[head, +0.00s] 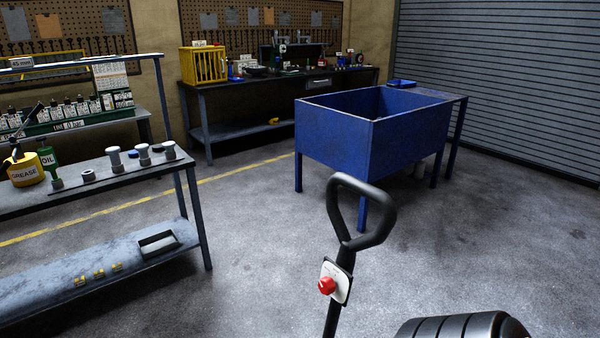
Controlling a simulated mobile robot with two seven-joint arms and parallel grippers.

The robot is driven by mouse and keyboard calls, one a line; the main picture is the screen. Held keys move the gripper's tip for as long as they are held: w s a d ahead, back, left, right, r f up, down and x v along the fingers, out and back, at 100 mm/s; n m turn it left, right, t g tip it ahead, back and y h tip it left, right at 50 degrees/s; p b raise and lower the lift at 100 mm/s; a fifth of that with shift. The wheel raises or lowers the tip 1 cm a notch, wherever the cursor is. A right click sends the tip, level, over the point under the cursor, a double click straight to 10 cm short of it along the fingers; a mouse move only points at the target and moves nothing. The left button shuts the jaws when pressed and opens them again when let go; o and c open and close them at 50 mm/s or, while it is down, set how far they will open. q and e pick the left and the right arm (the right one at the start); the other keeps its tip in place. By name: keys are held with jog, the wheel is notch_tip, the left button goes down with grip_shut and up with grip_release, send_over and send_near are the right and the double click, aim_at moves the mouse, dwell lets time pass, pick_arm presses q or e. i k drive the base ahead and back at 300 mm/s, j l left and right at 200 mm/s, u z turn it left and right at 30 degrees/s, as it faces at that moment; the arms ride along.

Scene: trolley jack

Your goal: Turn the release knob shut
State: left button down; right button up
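The red release knob (326,286) sits on a white plate (338,279) fixed to the dark upright handle of the trolley jack. The handle ends above in a black loop grip (388,222). The plate's markings are too small to read, so I cannot tell the knob's setting. Neither of my grippers shows in the head view, and nothing is touching the knob.
A blue tub on legs (335,143) stands behind the handle. A grey workbench (110,170) with bottles and cans is at the left. A dark ribbed rounded thing (462,328) is at the bottom right. Open concrete floor (260,250) lies between bench and handle.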

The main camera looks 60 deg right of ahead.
aim_at(328, 286)
jog(key=z, duration=2.1)
